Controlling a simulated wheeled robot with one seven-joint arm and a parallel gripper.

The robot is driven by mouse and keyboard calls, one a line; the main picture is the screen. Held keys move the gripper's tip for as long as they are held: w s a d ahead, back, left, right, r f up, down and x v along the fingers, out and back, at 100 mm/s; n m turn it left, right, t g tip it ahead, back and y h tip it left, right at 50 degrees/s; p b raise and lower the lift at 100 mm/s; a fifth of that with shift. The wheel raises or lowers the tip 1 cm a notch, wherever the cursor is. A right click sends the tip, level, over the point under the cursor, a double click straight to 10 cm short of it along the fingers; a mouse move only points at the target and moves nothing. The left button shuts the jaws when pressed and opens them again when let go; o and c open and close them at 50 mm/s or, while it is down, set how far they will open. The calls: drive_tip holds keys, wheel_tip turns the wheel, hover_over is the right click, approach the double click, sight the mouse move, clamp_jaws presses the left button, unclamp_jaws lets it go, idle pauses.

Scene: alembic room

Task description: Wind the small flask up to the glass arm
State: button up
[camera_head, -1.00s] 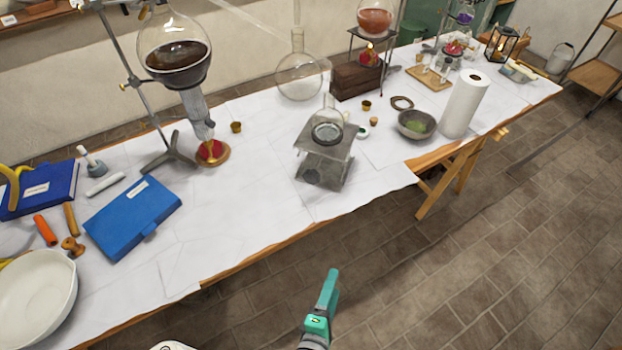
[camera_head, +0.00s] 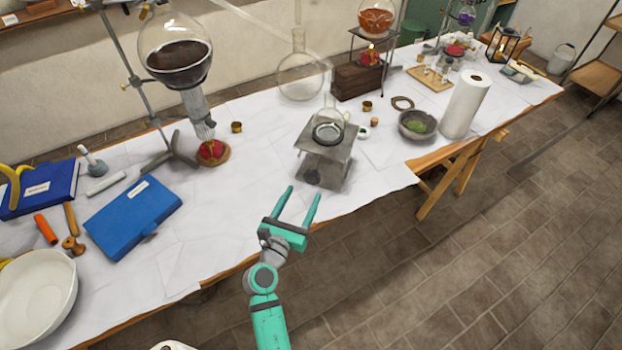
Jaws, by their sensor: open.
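The small flask (camera_head: 328,118) is clear glass and stands upright on a grey metal jack stand (camera_head: 314,150) in the middle of the table. A dark round knob (camera_head: 312,177) shows on the stand's front side. The glass arm (camera_head: 258,32) is a thin clear tube that slopes down from the upper left; its lower end is near a larger clear flask (camera_head: 300,78) behind the stand, and I cannot tell exactly where it ends. My gripper (camera_head: 303,191) is open and empty, just in front of the knob and at the table's front edge, its fingers pointing toward the stand.
A retort stand holds a big flask of dark liquid (camera_head: 176,58) above a red burner (camera_head: 211,151). A blue case (camera_head: 132,217) lies to the left. A bowl (camera_head: 417,125) and a paper roll (camera_head: 465,106) stand to the right.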

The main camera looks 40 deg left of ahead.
sight(311, 180)
drive_tip(key=x, duration=0.8)
drive_tip(key=shift+s, duration=0.1)
drive_tip(key=c, duration=1.1)
